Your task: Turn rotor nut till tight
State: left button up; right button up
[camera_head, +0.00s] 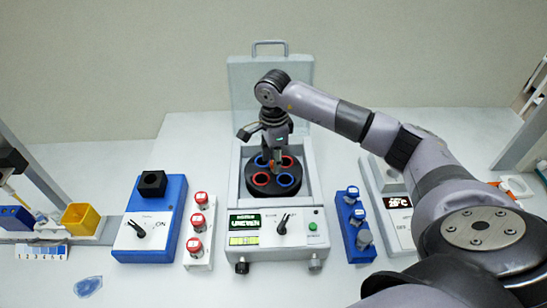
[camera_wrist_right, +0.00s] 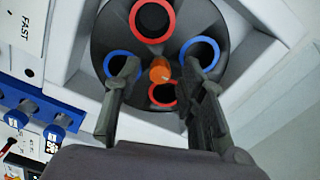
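The centrifuge (camera_head: 316,240) stands mid-bench with its grey lid (camera_head: 238,90) raised. Its dark round rotor (camera_head: 262,190) has several red- and blue-ringed holes. The orange rotor nut (camera_wrist_right: 160,71) sits at the rotor's centre in the right wrist view. In the head view it is mostly hidden by the gripper. My right gripper (camera_head: 274,160) points down over the rotor's middle. In the wrist view its two fingers are apart on either side of the nut, with visible gaps; I cannot tell their exact height. My left gripper is not in view.
Left of the centrifuge are a rack of red-capped tubes (camera_head: 209,262) and a blue mixer (camera_head: 170,235). Right are a blue rack (camera_head: 358,254) and a white device with a display (camera_head: 398,232). A yellow bin (camera_head: 80,220) stands far left. The raised lid is behind the gripper.

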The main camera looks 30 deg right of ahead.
grip_shut()
dwell(0.3)
jog(key=shift+m, duration=0.3)
jog(key=shift+m+b, duration=0.45)
jog(key=shift+m, duration=0.05)
jog(key=shift+r, duration=0.1)
jog(key=shift+o, duration=0.5)
grip_release()
